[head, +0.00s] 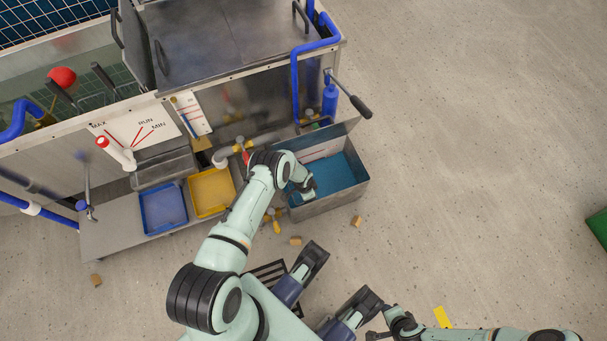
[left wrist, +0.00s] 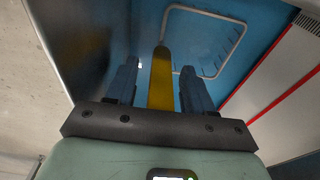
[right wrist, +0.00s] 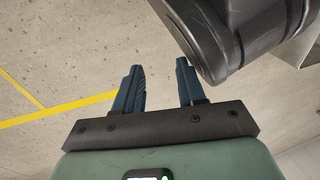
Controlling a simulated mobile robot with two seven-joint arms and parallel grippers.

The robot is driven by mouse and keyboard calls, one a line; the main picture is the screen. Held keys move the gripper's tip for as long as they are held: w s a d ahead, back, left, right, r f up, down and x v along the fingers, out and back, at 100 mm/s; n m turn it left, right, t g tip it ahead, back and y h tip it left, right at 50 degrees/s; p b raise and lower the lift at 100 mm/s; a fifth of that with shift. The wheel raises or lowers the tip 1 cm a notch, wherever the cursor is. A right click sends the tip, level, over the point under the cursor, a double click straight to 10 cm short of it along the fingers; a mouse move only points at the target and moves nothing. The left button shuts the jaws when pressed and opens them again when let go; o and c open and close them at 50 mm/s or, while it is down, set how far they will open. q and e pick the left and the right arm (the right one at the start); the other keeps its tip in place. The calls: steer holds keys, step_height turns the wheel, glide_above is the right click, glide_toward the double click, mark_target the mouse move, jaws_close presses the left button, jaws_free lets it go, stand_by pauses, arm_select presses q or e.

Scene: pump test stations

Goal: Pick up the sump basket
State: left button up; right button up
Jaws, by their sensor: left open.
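The steel sump box (head: 335,200) with a blue inside stands on the floor beside the bench. My left gripper (head: 304,190) reaches down into its left part; the arm hides much of that area. In the left wrist view, my left gripper (left wrist: 160,85) is open, with a yellow bar (left wrist: 161,80) showing between its fingers. The bar may be the sump basket's handle; I cannot tell whether the fingers touch it. A pale rounded wire outline (left wrist: 207,42) shows against the blue surface beyond. The basket's body is not clearly visible. My right gripper (right wrist: 158,88) is open and empty over the floor.
A blue tray (head: 163,208) and a yellow tray (head: 212,192) sit on the low shelf left of the box. Pipes with yellow fittings (head: 238,147) run close to the arm. Small tan blocks (head: 356,221) lie on the floor.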

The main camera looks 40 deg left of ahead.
arm_select(q)
jaws_close()
steer(key=shift+r, duration=0.1)
